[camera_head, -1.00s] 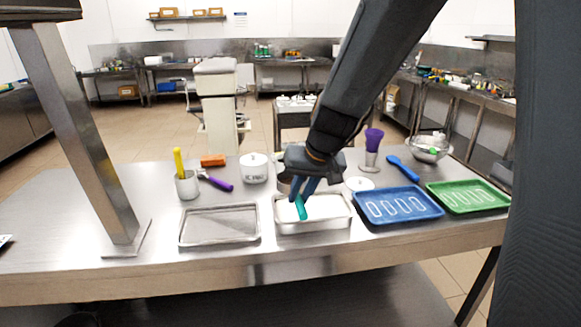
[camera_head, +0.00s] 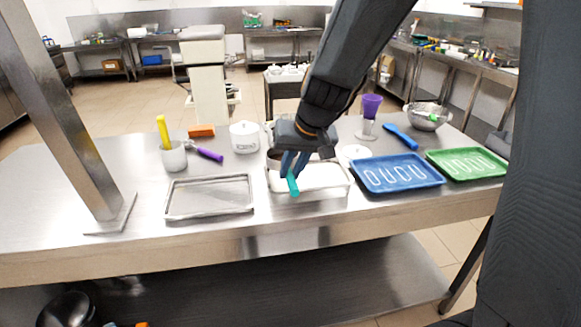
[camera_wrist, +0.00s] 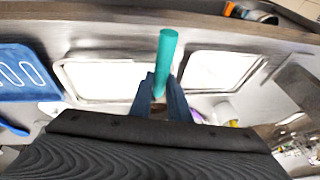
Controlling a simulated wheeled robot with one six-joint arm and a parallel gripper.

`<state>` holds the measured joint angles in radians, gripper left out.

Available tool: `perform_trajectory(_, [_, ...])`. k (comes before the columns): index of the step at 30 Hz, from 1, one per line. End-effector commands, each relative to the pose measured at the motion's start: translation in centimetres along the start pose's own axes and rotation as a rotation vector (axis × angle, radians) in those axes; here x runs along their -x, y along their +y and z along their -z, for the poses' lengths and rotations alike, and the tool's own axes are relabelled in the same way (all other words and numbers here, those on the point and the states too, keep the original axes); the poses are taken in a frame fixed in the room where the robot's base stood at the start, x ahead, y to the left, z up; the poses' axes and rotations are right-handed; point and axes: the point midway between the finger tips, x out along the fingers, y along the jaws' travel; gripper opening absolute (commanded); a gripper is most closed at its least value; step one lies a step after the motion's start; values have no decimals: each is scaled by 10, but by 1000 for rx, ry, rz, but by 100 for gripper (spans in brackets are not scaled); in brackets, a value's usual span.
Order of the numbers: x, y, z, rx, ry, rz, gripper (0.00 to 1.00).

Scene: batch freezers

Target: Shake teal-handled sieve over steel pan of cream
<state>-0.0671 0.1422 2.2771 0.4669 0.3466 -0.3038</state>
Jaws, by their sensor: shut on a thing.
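My gripper (camera_head: 292,170) is shut on the teal handle (camera_head: 293,184) of the sieve. The handle slants down and towards the front of the table, and it shows below the blue fingers. In the wrist view the teal handle (camera_wrist: 166,52) sticks up from between the fingertips (camera_wrist: 161,98). The steel pan of cream (camera_head: 310,193) sits on the table, with white filling. In the picture the gripper overlaps its left part. The sieve's bowl is mostly hidden behind my gripper. In the wrist view the pan (camera_wrist: 100,97) is left of the handle.
An empty steel tray (camera_head: 210,211) is left of the pan. A blue tray (camera_head: 400,187) and a green tray (camera_head: 468,177) are to the right. Behind stand a white lidded pot (camera_head: 244,137), a cup (camera_head: 174,157), a purple-handled tool (camera_head: 208,154) and a steel bowl (camera_head: 427,119).

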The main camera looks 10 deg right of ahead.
Motion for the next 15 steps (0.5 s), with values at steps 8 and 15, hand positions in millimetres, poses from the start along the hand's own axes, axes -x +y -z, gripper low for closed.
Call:
perform_trajectory(8, [1, 0, 0, 0, 1, 0, 0])
perform_trajectory(15, [7, 0, -12, 0, 1, 0, 0])
